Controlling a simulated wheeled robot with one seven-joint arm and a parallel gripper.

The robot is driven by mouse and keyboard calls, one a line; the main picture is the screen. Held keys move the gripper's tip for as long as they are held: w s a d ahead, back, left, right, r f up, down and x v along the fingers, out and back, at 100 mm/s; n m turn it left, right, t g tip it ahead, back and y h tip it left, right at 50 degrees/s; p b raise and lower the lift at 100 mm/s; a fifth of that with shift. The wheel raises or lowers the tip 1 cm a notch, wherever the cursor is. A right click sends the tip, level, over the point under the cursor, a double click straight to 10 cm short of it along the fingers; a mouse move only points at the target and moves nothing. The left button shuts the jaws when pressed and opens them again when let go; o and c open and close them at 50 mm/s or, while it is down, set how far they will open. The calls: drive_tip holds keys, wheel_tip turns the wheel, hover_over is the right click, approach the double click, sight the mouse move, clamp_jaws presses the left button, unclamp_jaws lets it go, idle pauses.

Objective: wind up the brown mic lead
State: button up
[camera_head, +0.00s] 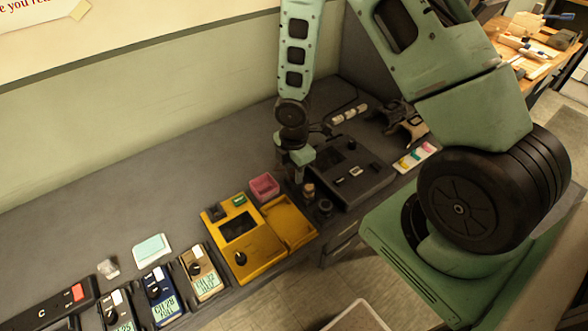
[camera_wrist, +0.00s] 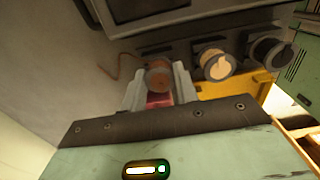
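A brown round knob (camera_wrist: 158,77) shows between my fingertips in the wrist view, on the front of a dark grey device. A thin brown lead (camera_wrist: 122,68) lies curved on the grey surface beside it. My gripper (camera_wrist: 160,84) has a pale finger close on each side of the brown knob, with no clear gap showing. In the head view my gripper (camera_head: 297,180) points down at the near left edge of the dark device (camera_head: 362,180), and hides the brown knob. A tan knob (camera_wrist: 218,65) and a black knob (camera_wrist: 270,51) stand beside the brown one.
A pink open box (camera_head: 264,186) and a yellow device (camera_head: 245,240) with a tray stand just left of my gripper. Several bodypacks, including a brown one (camera_head: 202,272), line the near edge. A multicoloured card (camera_head: 416,156) lies right. The grey counter (camera_head: 130,205) behind is mostly bare.

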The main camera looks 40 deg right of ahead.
idle(0.5)
drive_tip(key=m, duration=0.4)
drive_tip(key=shift+m, duration=0.3)
drive_tip(key=m, duration=0.4)
drive_tip(key=shift+m+b, duration=0.3)
drive_tip(key=shift+m, duration=0.1)
drive_tip(key=m, duration=0.4)
drive_tip(key=shift+m, duration=0.4)
drive_tip(key=m, duration=0.4)
drive_tip(key=o, duration=1)
